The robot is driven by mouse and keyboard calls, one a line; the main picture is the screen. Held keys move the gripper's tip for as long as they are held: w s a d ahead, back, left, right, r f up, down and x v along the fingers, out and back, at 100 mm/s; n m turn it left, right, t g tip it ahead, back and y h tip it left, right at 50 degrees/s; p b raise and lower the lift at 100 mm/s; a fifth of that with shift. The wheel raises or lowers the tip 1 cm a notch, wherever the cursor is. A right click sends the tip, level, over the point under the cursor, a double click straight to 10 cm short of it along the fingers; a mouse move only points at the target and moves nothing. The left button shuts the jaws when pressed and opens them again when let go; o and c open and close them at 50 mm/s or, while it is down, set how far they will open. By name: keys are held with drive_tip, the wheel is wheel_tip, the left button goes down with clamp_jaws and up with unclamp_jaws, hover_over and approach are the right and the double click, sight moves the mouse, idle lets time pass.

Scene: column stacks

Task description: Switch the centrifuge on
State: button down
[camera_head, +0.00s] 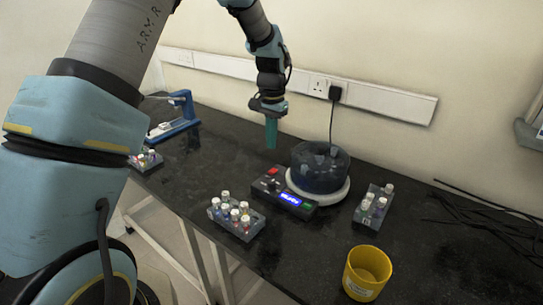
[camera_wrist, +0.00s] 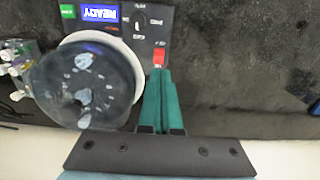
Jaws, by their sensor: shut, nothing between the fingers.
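The centrifuge (camera_head: 320,165) has a dark see-through bowl on a white round base, with vials visible inside. Its black control box (camera_head: 265,184) faces the front left. The box has a red switch (camera_head: 273,171), a lit blue display (camera_head: 290,199) and a green button (camera_head: 308,206). In the wrist view the display (camera_wrist: 99,14) reads READY, and the red switch (camera_wrist: 160,55) lies just beyond my fingertips. My gripper (camera_head: 271,147) is shut and empty, pointing down above the red switch. Its green fingers (camera_wrist: 160,75) are together; I cannot tell whether they touch the switch.
Vial racks stand in front of the centrifuge (camera_head: 237,215), to its right (camera_head: 374,204) and at the far left (camera_head: 146,160). A yellow cup (camera_head: 366,272) stands at the front right. A blue device (camera_head: 176,118) is at the back left. Black cables (camera_head: 490,208) lie at the right.

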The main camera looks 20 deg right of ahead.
drive_tip(key=shift+r+b, duration=0.5)
drive_tip(key=shift+r, duration=2.25)
drive_tip(key=a+n, duration=0.5)
drive_tip(key=a, duration=1.5)
drive_tip(key=s+a+n, duration=0.3)
drive_tip(key=s+a, duration=0.2)
drive_tip(key=a, duration=0.3)
drive_tip(key=s+a+n+t, duration=0.1)
drive_tip(key=s+a+n, duration=0.2)
drive_tip(key=s+a, duration=0.2)
drive_tip(key=a, duration=0.3)
drive_tip(key=shift+s+f+t, duration=0.3)
drive_tip(key=shift+s+f, duration=0.05)
